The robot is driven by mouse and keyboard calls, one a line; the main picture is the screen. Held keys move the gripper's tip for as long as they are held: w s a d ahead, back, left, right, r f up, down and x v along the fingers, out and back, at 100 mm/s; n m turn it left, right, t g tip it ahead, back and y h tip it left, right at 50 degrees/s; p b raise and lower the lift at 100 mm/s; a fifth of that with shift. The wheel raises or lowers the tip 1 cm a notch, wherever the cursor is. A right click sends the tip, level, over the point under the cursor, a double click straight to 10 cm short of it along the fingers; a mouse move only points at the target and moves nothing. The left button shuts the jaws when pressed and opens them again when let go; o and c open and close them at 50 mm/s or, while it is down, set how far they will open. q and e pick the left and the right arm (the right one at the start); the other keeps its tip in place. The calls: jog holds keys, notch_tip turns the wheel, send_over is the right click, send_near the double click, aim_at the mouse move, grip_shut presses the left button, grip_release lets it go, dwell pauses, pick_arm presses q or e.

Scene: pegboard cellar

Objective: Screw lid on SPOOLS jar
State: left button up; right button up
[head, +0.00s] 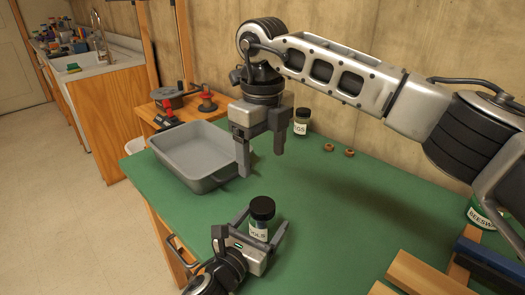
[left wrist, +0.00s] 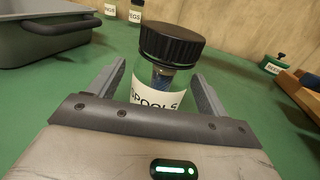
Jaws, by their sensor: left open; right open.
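The SPOOLS jar (head: 259,229) stands upright on the green table, clear with a white label; it also shows in the left wrist view (left wrist: 160,98). A black ribbed lid (head: 262,207) sits on its mouth, also seen in the left wrist view (left wrist: 171,44); I cannot tell how tight it is. My left gripper (head: 263,219) is open, low at the table, with one finger on each side of the jar. My right gripper (head: 262,162) is open and empty, pointing down beside the grey tub, behind and above the jar.
A grey tub (head: 193,155) stands left of my right gripper. A dark-lidded jar (head: 301,122) and two small brown pieces (head: 338,149) are near the wall. A beeswax tin (head: 480,214) and wooden pieces (head: 420,274) are at right. The table's middle right is clear.

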pick_arm(q)
jog(key=b+v, duration=0.2)
jog(key=v, duration=1.4)
